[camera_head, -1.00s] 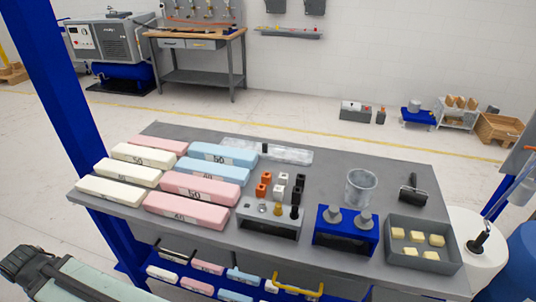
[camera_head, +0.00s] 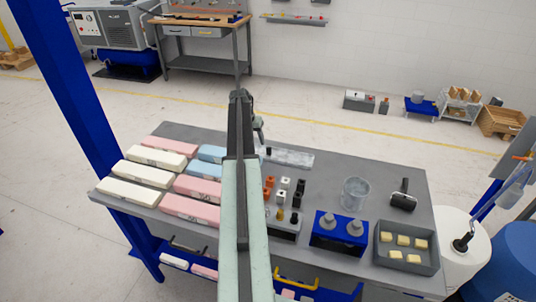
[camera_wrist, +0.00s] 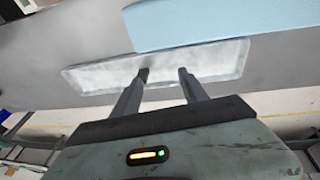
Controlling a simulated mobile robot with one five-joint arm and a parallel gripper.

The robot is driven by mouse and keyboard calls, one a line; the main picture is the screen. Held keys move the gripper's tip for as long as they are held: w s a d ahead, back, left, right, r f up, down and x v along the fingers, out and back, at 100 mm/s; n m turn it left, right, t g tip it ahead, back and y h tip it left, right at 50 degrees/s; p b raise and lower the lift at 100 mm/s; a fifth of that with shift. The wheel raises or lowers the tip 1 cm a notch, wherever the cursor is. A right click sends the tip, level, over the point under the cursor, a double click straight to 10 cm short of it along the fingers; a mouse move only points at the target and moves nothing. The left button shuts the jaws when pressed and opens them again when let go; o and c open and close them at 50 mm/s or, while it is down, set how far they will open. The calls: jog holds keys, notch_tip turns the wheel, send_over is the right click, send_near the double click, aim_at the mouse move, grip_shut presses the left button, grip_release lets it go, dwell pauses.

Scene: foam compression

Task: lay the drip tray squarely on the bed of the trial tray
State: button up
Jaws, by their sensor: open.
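In the wrist view the tray (camera_wrist: 100,76) lies beyond my fingertips, beside a blue foam block (camera_wrist: 220,22). My gripper (camera_head: 261,138) is open above the tray, and the fingers (camera_wrist: 163,73) overlap it in the picture. A dark piece (camera_wrist: 143,74) shows at the left fingertip; contact cannot be told. I cannot make out for certain which thing is the trial tray.
White, pink and blue foam blocks (camera_head: 188,209) lie at the table's left, partly behind my arm. Small coloured pieces (camera_head: 285,190), a clear beaker (camera_head: 355,191), a blue stand (camera_head: 340,229), a roller (camera_head: 403,196) and a grey bin (camera_head: 405,262) with yellow cubes stand to the right.

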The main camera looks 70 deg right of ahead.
aim_at(269, 148)
jog(key=shift+m, duration=0.4)
jog(key=s+d+f+b, duration=0.1)
jog(key=f+b, duration=0.1)
jog(key=s+d+f+b, duration=0.2)
jog(key=f+b, duration=0.1)
jog(key=s+d+f+b, duration=0.1)
jog(key=s+f+b, duration=0.1)
jog(key=b, duration=0.1)
jog(key=shift+s+d+f, duration=0.1)
jog(key=shift+d+f, duration=0.05)
jog(key=shift+f, duration=0.15)
jog(key=shift+r, duration=0.15)
jog(key=shift+c, duration=0.6)
grip_shut()
